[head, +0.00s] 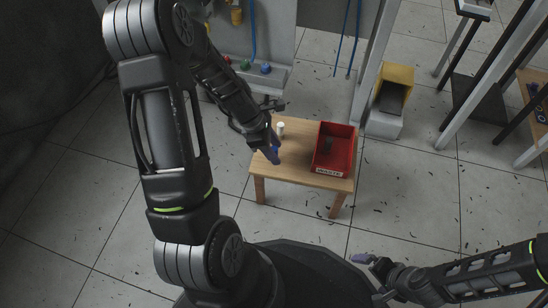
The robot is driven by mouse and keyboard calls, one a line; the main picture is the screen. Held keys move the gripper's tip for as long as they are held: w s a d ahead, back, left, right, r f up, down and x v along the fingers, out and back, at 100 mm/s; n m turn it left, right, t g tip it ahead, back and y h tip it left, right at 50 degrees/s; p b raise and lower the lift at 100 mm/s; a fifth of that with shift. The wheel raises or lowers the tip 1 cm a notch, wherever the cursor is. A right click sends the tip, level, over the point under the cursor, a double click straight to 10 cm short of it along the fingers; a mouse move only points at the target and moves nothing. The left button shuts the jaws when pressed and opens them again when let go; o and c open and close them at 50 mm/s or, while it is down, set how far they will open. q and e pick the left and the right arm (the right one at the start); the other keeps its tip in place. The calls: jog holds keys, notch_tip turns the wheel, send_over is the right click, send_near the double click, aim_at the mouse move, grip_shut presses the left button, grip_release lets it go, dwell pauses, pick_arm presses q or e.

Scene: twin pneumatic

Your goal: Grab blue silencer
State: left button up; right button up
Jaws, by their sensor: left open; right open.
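My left gripper (271,155) reaches down over the left part of a small wooden table, with its jaws open. A small blue piece (277,149), which looks like the blue silencer, shows right at its fingertips. The gripper partly covers it, and I cannot tell whether they touch. My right gripper (362,259) is open and low at the lower right, away from the table and empty.
The wooden table (293,170) also bears a small white cylinder (280,130) and a red waste bin (336,172) with a dark item inside. Behind stand a grey panel with coloured knobs (245,65) and a yellow-and-grey box (383,123). The floor in front is open.

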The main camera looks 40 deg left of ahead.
pick_arm(q)
jog(key=shift+c, duration=0.6)
grip_shut()
dwell(0.3)
